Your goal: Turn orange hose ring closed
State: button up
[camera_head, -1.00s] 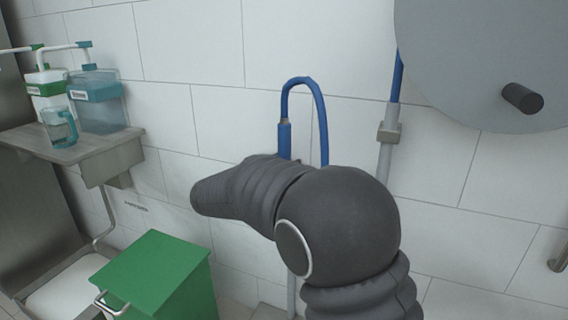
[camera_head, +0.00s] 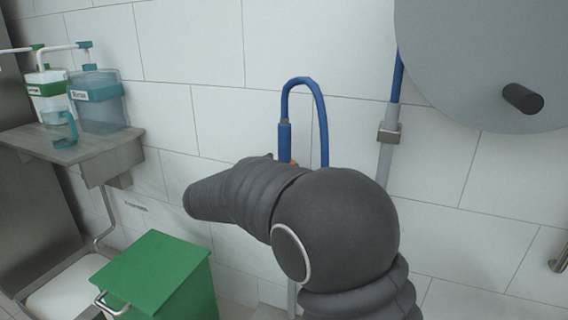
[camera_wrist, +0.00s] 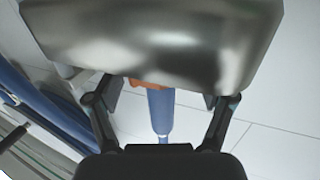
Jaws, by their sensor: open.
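The orange hose ring (camera_wrist: 147,83) shows in the wrist view, partly covered by a shiny metal body above it. The blue hose (camera_wrist: 161,110) runs down from it. My gripper (camera_wrist: 164,96) is open, with one finger on each side of the hose and a visible gap to it on both sides. I cannot tell how near in depth the ring is. In the head view a small orange piece (camera_head: 293,162) shows just above my arm, beside the blue hose (camera_head: 285,140). My gripper is hidden there.
The shiny metal body (camera_wrist: 160,40) fills the top of the wrist view. The hose hangs before a white tiled wall (camera_head: 200,60). A round grey panel (camera_head: 480,60) is at the upper right, a green bin (camera_head: 155,265) at the lower left, and a shelf (camera_head: 110,150) with bottles at the left.

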jog(key=v, duration=1)
jog(key=shift+s, duration=0.15)
